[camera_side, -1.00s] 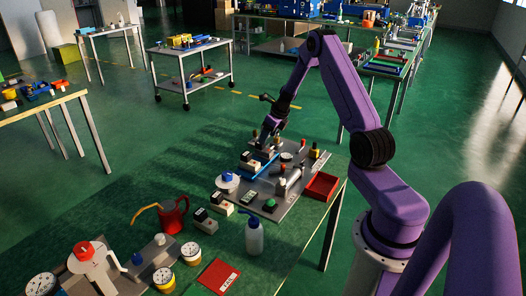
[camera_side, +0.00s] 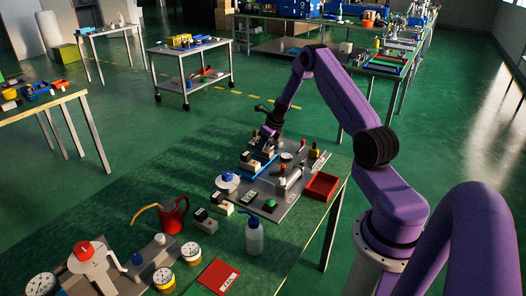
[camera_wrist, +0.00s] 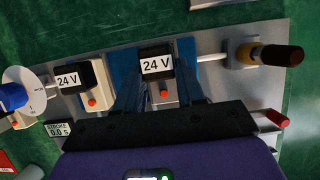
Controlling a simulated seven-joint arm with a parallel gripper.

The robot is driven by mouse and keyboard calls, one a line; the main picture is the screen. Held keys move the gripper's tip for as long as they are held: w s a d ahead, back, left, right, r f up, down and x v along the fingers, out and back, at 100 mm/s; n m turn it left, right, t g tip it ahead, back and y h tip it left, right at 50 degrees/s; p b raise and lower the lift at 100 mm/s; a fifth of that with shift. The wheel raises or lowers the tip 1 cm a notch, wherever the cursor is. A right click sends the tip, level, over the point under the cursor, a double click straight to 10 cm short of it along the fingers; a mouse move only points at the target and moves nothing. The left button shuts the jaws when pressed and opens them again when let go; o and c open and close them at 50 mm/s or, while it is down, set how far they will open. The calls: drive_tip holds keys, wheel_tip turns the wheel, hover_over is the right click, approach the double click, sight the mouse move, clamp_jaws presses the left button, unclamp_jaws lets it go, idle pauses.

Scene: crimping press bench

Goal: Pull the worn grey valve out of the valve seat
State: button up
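A grey-bodied valve with a black "24 V" top and a red button (camera_wrist: 163,86) sits upright in a blue seat (camera_wrist: 126,62) in the wrist view. My gripper (camera_wrist: 160,80) is lowered over it, with one finger on each side. The fingers look apart, and I cannot make out firm contact. A second "24 V" valve with a paler beige body (camera_wrist: 100,97) stands to its left. In the side view my gripper (camera_side: 268,143) is down at the blue seat (camera_side: 263,166), and the fingertips and grey valve are largely hidden.
A white dial with a blue knob (camera_side: 228,181), a green button (camera_side: 270,204) and a red tray (camera_side: 321,186) are around the fixture plate. A brown-and-yellow handle (camera_wrist: 270,54) stands right of the valve. A bottle (camera_side: 254,236) and red can (camera_side: 173,215) stand nearer the camera.

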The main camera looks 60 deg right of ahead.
clamp_jaws()
